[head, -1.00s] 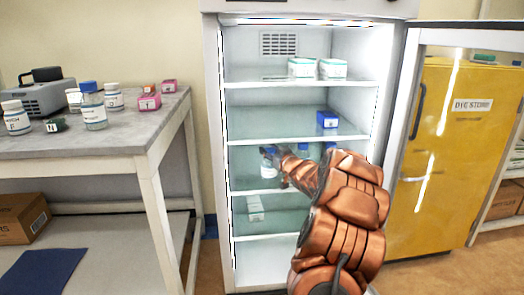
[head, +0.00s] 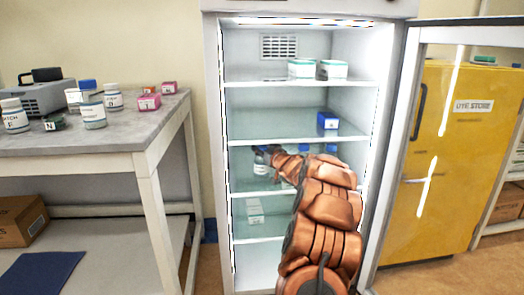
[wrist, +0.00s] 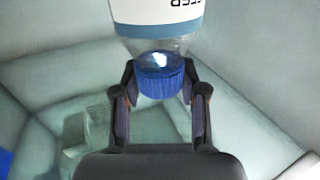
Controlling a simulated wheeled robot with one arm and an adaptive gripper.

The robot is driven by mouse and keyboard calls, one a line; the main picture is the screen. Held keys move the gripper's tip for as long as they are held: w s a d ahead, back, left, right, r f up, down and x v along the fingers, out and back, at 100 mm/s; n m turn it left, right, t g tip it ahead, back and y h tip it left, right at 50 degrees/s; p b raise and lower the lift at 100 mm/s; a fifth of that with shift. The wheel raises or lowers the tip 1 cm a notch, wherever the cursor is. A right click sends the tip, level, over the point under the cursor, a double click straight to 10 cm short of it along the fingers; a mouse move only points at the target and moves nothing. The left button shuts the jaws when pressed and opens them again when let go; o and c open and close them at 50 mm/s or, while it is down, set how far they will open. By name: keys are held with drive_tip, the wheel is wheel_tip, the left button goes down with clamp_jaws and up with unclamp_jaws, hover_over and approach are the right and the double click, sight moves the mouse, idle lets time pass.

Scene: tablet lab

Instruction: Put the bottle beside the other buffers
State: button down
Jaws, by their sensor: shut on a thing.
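The held bottle (head: 261,168) has a white label and a blue cap. It is upright at the left of the fridge's middle shelf; I cannot tell whether its base touches the shelf. My gripper (head: 264,152) reaches into the fridge and is shut on the cap. In the wrist view the fingers (wrist: 159,84) are on both sides of the blue cap (wrist: 160,80), with the labelled body beyond. Two other blue-capped bottles, one left (head: 303,150) and one right (head: 331,149), stand on that shelf to the right, partly hidden by my arm.
The fridge door (head: 398,150) stands open at right. A blue box (head: 328,121) is on the shelf above, white-and-teal boxes (head: 302,69) on the top shelf, and a pale box (head: 254,210) below. The bench (head: 130,135) at left holds several bottles.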

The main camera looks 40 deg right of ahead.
drive_tip(key=c, duration=0.6)
unclamp_jaws()
drive_tip(key=shift+f, duration=0.1)
drive_tip(key=shift+c, duration=0.2)
drive_tip(key=shift+s+r, duration=0.2)
drive_tip(key=shift+s, duration=0.35)
drive_tip(key=p+v, duration=0.2)
drive_tip(key=v, duration=0.9)
drive_tip(key=shift+a, duration=0.1)
